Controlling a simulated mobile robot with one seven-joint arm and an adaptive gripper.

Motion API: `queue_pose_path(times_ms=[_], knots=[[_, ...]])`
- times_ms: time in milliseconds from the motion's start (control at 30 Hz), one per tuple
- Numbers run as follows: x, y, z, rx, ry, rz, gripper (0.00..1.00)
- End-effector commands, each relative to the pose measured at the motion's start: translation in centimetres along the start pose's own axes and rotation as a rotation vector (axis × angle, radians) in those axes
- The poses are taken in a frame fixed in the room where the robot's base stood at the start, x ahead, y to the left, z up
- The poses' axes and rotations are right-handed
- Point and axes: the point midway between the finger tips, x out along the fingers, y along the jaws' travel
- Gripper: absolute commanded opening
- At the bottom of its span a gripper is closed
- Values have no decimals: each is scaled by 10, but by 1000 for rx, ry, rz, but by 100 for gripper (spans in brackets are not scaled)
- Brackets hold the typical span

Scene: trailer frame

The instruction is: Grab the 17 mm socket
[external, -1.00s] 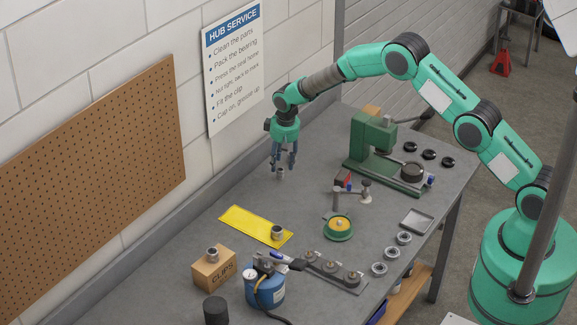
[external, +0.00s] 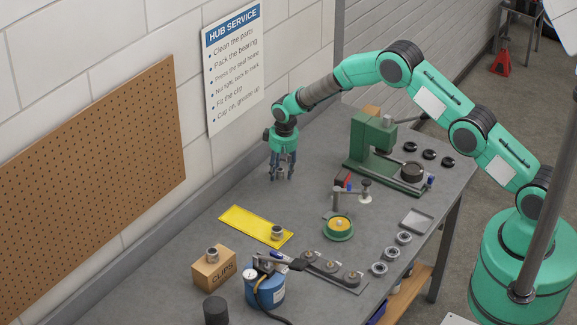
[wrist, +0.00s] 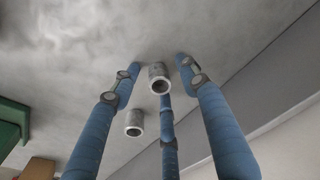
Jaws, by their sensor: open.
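My gripper (external: 282,178) has blue fingers and points down close to the bench top, near the wall. It is open. In the wrist view my fingers (wrist: 160,68) stand around a grey metal socket (wrist: 159,79), with gaps visible beside it. A second similar socket (wrist: 134,123) stands on the bench a little to its left. In the external view my fingers mostly hide these two. Another socket (external: 278,232) stands on the yellow mat (external: 245,222), and one (external: 212,254) is on the clips box (external: 214,270). I cannot read any size markings.
A green press (external: 372,150) stands right of my gripper, with several black rings beyond it. A small stand (external: 340,224) with a green base, a blue canister (external: 265,288) and several bearings (external: 379,268) are nearer the front. Bench between gripper and mat is clear.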

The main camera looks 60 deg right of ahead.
Motion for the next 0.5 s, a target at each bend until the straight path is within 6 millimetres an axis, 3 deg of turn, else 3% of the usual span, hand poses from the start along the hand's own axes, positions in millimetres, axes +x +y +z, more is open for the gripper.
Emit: queue_pose_path(times_ms=[133, 367, 500], knots=[[0, 0, 0, 0, 0, 0, 44], [0, 0, 0, 0, 0, 0, 0], [0, 0, 0, 0, 1, 0, 0]])
